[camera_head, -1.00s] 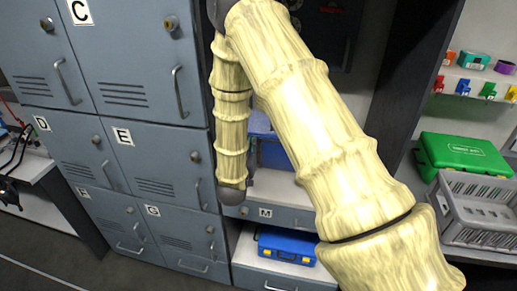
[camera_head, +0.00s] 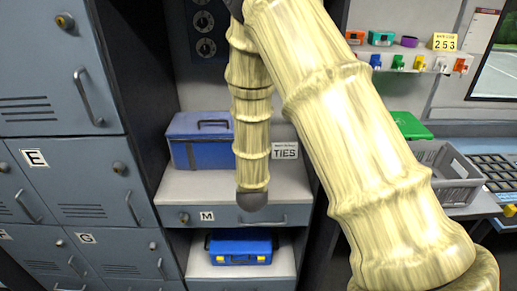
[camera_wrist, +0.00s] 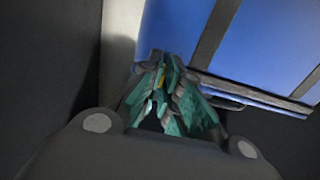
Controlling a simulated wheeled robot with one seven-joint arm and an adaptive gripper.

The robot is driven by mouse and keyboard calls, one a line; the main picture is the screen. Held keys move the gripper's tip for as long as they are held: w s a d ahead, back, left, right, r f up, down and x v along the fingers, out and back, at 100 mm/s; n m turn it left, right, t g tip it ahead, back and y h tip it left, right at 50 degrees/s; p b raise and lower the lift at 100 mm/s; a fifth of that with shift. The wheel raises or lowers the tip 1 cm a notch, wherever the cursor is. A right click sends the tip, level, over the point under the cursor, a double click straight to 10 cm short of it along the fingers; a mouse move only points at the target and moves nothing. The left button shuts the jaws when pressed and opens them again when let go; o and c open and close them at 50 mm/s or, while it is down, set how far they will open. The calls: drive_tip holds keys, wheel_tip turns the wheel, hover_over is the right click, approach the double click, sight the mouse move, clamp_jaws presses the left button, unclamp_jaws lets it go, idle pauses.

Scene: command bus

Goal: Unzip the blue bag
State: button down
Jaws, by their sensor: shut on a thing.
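The blue bag (camera_head: 190,150) stands on a shelf in the head view, behind and left of my arm, with a dark handle on top. Its right part is hidden by my arm. In the wrist view the blue bag (camera_wrist: 270,40) fills the upper right, with dark straps and a dark seam along its lower edge. My gripper (camera_wrist: 165,75) has teal fingers, close together at the bag's left corner by the seam. They are shut on a small part there, seemingly the zipper pull, mostly hidden; a bit of yellow shows between them. The head view does not show the fingers.
A drawer marked M (camera_head: 207,216) lies under the bag, with a blue case (camera_head: 240,248) below it. A TIES sign (camera_head: 285,151) stands right of the bag. Grey lockers (camera_head: 70,150) are at left. A grey crate (camera_head: 440,170) and green case (camera_head: 408,125) are at right.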

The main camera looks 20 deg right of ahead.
drive_tip(key=shift+s+d, duration=0.15)
drive_tip(key=shift+d, duration=0.1)
drive_tip(key=c, duration=1.6)
unclamp_jaws()
drive_tip(key=shift+s+d, duration=0.1)
drive_tip(key=shift+d, duration=0.05)
drive_tip(key=v, duration=1.2)
